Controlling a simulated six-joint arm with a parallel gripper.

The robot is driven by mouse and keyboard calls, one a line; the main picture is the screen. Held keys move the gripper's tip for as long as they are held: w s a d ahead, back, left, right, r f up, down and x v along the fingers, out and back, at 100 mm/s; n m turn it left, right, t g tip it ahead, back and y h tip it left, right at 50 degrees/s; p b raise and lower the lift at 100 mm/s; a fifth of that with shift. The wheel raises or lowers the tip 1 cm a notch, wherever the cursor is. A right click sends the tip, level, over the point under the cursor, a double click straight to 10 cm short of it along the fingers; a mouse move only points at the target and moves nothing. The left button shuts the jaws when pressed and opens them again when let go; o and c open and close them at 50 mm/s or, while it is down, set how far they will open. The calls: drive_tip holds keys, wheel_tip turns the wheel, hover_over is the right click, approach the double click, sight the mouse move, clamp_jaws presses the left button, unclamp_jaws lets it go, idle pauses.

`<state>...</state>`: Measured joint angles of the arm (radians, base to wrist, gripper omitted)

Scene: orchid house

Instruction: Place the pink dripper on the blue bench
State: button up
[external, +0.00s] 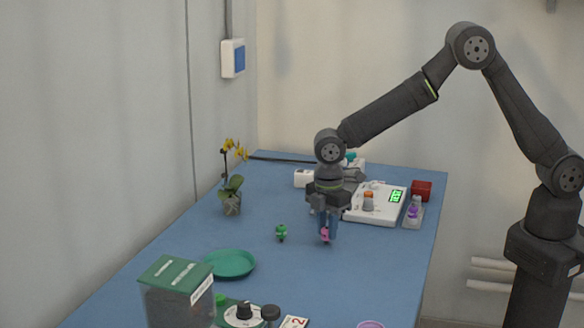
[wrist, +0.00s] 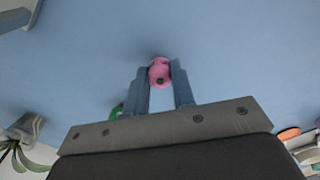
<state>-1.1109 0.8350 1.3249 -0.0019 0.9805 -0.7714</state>
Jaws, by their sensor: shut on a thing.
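The pink dripper (external: 325,235) is between the fingertips of my gripper (external: 327,232), low over the middle of the blue bench (external: 300,270). In the wrist view the dripper (wrist: 159,72) shows as a small pink round piece with a dark spot, between the two grey-blue fingers of my gripper (wrist: 160,78). The gripper is shut on it. I cannot tell whether the dripper touches the bench surface (wrist: 90,60).
A green dripper (external: 281,232) stands just left of the gripper. A green saucer (external: 230,264) lies nearer the front left, and a potted yellow orchid (external: 232,190) stands at the left. A white scale (external: 376,204) is behind to the right. Bench between saucer and right edge is clear.

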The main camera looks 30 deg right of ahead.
sight(327, 228)
drive_tip(key=shift+f, duration=0.15)
drive_tip(key=o, duration=1)
drive_tip(key=shift+c, duration=0.2)
wheel_tip(327, 228, up, 12)
drive_tip(key=shift+r, duration=0.2)
